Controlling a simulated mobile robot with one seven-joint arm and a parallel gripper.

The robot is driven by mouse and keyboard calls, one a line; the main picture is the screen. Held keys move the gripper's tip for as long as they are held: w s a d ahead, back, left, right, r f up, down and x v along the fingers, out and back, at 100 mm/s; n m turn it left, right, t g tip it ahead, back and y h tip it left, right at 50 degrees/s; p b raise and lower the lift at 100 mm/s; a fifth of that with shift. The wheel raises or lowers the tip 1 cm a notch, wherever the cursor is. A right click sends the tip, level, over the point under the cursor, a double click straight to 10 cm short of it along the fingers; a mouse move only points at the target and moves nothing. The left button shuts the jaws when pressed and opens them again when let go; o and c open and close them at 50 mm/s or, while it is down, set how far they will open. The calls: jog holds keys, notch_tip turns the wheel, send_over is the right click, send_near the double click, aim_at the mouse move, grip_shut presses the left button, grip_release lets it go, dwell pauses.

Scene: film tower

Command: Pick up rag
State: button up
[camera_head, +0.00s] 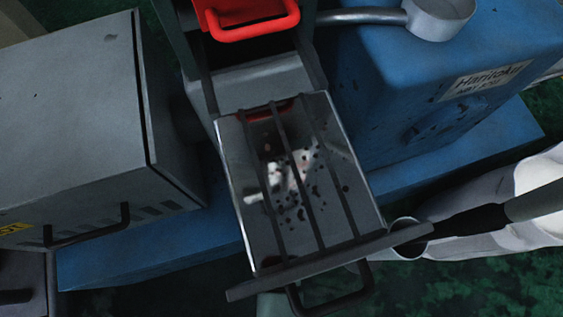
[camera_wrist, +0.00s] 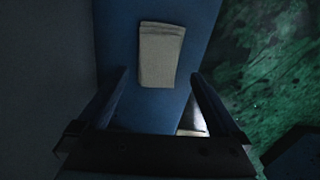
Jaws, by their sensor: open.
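The rag (camera_wrist: 161,55) is a pale beige, folded, roughly rectangular cloth in the upper middle of the wrist view. It lies flat on a blue surface (camera_wrist: 150,115). My gripper (camera_wrist: 159,77) is open, with one dark finger on each side of the picture below the rag. The rag lies ahead of the gap between the fingers, and nothing is held. I cannot make out the rag or my gripper in the head view.
A metal tray (camera_head: 230,150) with dark bars and spots fills the middle of the head view. A grey cabinet (camera_head: 70,110) stands left and a blue machine (camera_head: 400,90) right. A red handle (camera_head: 255,30) is above. Green floor (camera_wrist: 265,60) shows right of the blue surface.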

jog(key=f+b, duration=0.1)
jog(key=f, duration=0.1)
jog(key=f+b, duration=0.2)
jog(key=f, duration=0.1)
jog(key=shift+w+d+f, duration=0.1)
jog(key=shift+w+d, duration=0.05)
jog(key=shift+w, duration=0.05)
jog(key=shift+c, duration=0.3)
jog(key=c, duration=1.1)
notch_tip(320, 180, up, 10)
jog(key=p, duration=0.5)
